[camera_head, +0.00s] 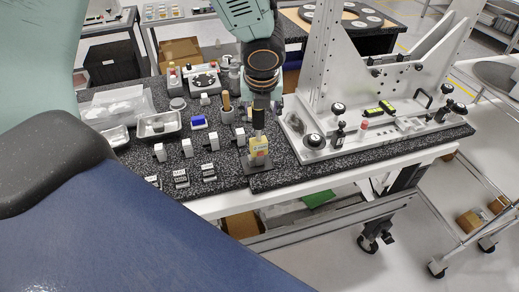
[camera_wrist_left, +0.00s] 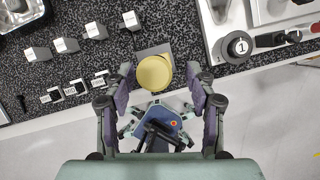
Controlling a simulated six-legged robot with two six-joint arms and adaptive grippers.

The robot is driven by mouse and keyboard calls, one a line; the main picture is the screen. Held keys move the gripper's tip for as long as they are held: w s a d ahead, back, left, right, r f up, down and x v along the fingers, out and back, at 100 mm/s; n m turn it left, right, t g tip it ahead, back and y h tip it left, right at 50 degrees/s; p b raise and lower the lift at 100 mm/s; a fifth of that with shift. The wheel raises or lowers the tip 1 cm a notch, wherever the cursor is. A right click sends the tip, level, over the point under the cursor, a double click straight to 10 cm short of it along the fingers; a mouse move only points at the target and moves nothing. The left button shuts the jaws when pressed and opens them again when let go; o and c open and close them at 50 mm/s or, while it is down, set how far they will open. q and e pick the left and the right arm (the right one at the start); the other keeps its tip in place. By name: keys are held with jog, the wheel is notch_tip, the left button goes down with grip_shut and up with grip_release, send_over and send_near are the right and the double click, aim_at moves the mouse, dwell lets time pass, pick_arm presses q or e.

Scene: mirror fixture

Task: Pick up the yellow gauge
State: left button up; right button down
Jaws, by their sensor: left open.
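The yellow gauge (camera_head: 258,150) stands upright on a grey square base near the front edge of the dark speckled table in the head view. A black upright part shows just above it. In the left wrist view the gauge is a round yellow top (camera_wrist_left: 153,73). My left gripper (camera_head: 260,112) points down above the gauge. In the left wrist view its open fingers (camera_wrist_left: 160,74) lie on either side of the yellow top, with gaps on both sides. My right gripper is not in view.
Several small white-topped blocks (camera_head: 187,147) and tags stand left of the gauge. Metal trays (camera_head: 158,125) lie further left. A large white fixture (camera_head: 312,142) with black knobs stands close on the right. The table's front edge is just before the gauge.

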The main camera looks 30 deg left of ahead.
aim_at(259, 136)
pick_arm(q)
jog(key=f, duration=0.1)
jog(key=a+f, duration=0.1)
jog(key=f, duration=0.1)
jog(key=shift+w+a+b, duration=0.2)
jog(key=shift+w+b, duration=0.05)
jog(key=shift+b, duration=0.05)
jog(key=shift+w+d+r, duration=0.1)
jog(key=shift+w+d, duration=0.05)
jog(key=shift+d, duration=0.2)
jog(key=shift+c, duration=0.9)
jog(key=shift+a, duration=0.35)
jog(key=c, duration=0.6)
jog(key=shift+d, duration=0.3)
grip_shut()
jog(key=shift+a, duration=0.1)
